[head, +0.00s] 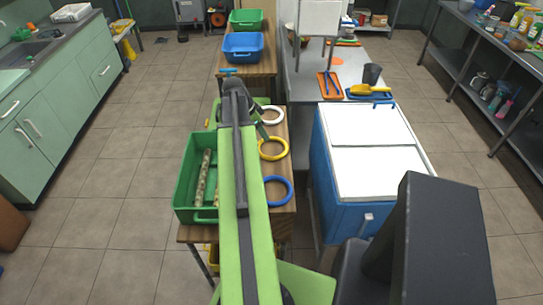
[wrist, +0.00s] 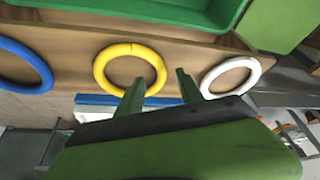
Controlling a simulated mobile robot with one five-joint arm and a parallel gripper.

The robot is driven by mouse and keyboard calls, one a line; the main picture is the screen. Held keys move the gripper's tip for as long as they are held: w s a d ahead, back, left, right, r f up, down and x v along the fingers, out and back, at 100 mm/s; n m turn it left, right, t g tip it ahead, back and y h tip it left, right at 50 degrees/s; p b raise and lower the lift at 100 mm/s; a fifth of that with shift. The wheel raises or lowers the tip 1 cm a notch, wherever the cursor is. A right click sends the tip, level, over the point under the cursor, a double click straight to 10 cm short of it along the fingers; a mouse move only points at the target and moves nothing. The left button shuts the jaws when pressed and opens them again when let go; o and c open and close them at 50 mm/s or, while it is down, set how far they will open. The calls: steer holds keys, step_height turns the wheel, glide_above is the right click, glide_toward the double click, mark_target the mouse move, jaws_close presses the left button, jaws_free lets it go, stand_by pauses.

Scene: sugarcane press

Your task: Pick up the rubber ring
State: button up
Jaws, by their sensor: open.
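Three rings lie in a row on the brown wooden table. The yellow ring (head: 273,158) is in the middle; in the wrist view it (wrist: 101,68) lies close to my left finger. The white ring (head: 280,117) is farther back and appears at the right of the wrist view (wrist: 206,78), beside my other finger. The blue ring (head: 290,191) is nearest in the head view and is cut off at the left of the wrist view (wrist: 44,72). My gripper (wrist: 158,88) is open and empty, its fingers spread between the yellow and white rings. Finger height above the table is unclear.
A green crate (head: 195,216) holding cane pieces (head: 203,175) stands left of the rings, partly hidden by my arm. A blue chest with a white lid (head: 373,172) stands to the right. Blue (head: 243,58) and green (head: 245,29) bins stand behind. Open floor lies left.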

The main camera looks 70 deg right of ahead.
steer(key=b+x, duration=0.2)
steer(key=x, duration=0.1)
steer(key=shift+f, duration=0.3)
steer(key=shift+r, duration=0.2)
steer(key=shift+c, duration=0.3)
jaws_close()
